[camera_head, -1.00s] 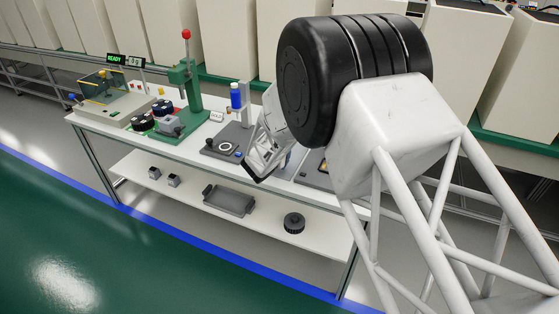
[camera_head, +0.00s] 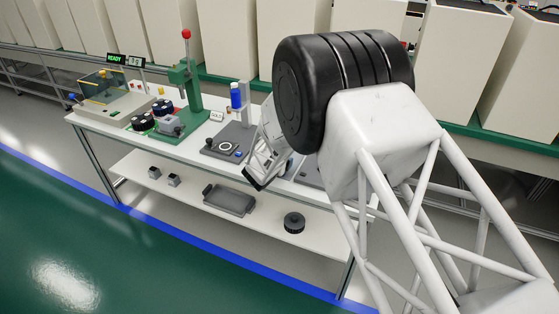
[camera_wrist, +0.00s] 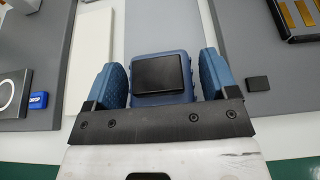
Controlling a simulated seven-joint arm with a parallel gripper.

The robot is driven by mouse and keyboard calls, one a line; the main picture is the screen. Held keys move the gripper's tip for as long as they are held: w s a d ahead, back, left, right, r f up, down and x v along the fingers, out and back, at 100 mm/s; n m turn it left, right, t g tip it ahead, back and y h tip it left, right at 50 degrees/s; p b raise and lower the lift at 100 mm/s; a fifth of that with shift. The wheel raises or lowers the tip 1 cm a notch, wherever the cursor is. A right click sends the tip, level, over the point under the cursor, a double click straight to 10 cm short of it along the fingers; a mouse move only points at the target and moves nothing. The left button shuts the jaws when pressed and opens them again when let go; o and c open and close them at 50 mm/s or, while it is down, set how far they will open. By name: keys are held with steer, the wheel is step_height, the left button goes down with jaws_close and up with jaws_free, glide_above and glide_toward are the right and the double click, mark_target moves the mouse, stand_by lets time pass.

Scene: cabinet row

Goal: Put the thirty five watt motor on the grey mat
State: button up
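A blue block-shaped body with a black face (camera_wrist: 160,76), which looks like the motor, sits between the two blue fingers of my gripper (camera_wrist: 163,75) in the wrist view. No label on it can be read. The left finger seems to meet its side. A thin gap seems to show at the right finger, so whether I grip it is unclear. In the head view my gripper (camera_head: 258,176) is over the bench, and my arm hides the motor and mat.
A dark grey plate (camera_head: 215,149) with a white ring and blue button lies left of the gripper. A dark tray with brass strips (camera_wrist: 290,30) and a small black block (camera_wrist: 258,83) lie at right.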

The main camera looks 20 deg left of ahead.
steer(key=shift+o, duration=0.3)
steer(key=shift+r, duration=0.15)
steer(key=shift+v, duration=0.8)
steer(key=v, duration=1)
steer(key=shift+s, duration=0.15)
steer(key=shift+r, duration=0.15)
